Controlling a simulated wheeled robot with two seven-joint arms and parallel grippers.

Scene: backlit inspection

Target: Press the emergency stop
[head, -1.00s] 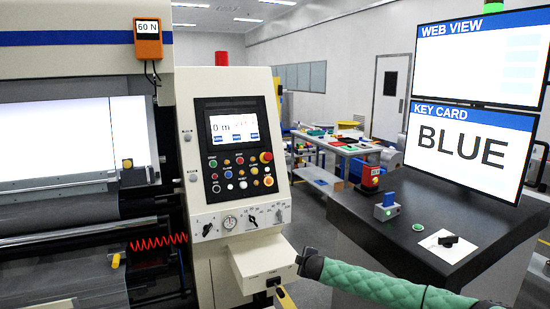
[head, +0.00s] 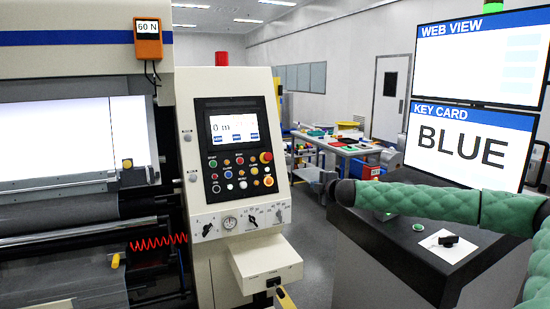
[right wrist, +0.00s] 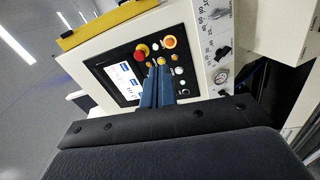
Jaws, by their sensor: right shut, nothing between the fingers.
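The emergency stop, a red mushroom button (head: 266,157) on a yellow base, sits at the upper right of the button panel on the cream console. In the right wrist view the red button (right wrist: 141,53) is just beyond and left of the fingertips. My right gripper (right wrist: 158,68) is shut and empty, its blue fingers pointing at the panel. They appear apart from the red button; the exact gap is unclear. In the head view my green-sleeved right arm reaches in from the right, its dark end right of the console; the fingers are not clear there. My left gripper is out of view.
An orange button (head: 268,181) sits below the emergency stop, with several smaller buttons beside it. A dark desk (head: 400,262) with monitors stands at the right, partly behind my arm. A cream box (head: 265,262) juts out below the console. The floor between console and desk looks clear.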

